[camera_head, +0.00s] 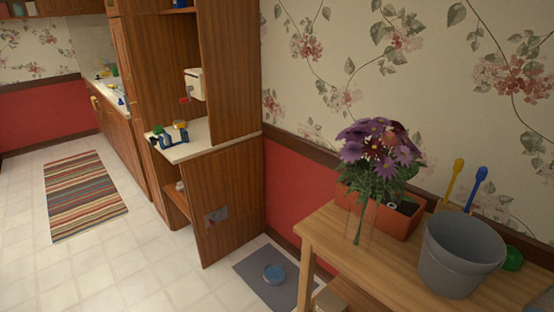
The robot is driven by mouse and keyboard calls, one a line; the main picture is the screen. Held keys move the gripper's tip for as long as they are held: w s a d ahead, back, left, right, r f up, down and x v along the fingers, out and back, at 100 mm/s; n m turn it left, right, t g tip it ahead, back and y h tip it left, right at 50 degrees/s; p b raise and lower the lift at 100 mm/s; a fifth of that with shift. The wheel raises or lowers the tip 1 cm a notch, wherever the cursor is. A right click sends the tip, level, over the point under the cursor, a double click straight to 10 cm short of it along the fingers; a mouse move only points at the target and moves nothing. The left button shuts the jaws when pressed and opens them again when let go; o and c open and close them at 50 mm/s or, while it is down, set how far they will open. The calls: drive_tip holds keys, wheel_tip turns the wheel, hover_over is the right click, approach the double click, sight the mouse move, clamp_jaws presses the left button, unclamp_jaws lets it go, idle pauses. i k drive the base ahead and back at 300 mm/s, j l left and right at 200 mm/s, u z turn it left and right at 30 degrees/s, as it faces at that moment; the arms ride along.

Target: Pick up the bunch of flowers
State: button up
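The bunch of flowers (378,152) has purple and dark red blooms with green leaves. It stands upright in a clear glass vase (359,224) near the left end of a wooden table (338,250). The stems show through the glass. An orange-red planter box (396,217) is right behind and beside the vase, and the leaves overlap it in the picture. My gripper is not in this view, so its place relative to the flowers does not show.
A grey bucket (460,254) stands on the table to the right of the flowers. Yellow (453,180) and blue (474,186) long-handled tools and a green object (512,258) are behind it. A wooden cabinet (228,215) stands at left. A grey mat (250,270) with a blue bowl (274,274) lies on the floor.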

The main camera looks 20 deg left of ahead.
sight(379, 174)
drive_tip(key=u, duration=0.6)
drive_tip(key=z, duration=1.45)
drive_tip(key=u, duration=1.45)
drive_tip(key=i+l+z, duration=0.1)
drive_tip(key=l, duration=0.25)
drive_tip(key=i+l+z, duration=0.1)
drive_tip(key=i+l, duration=0.2)
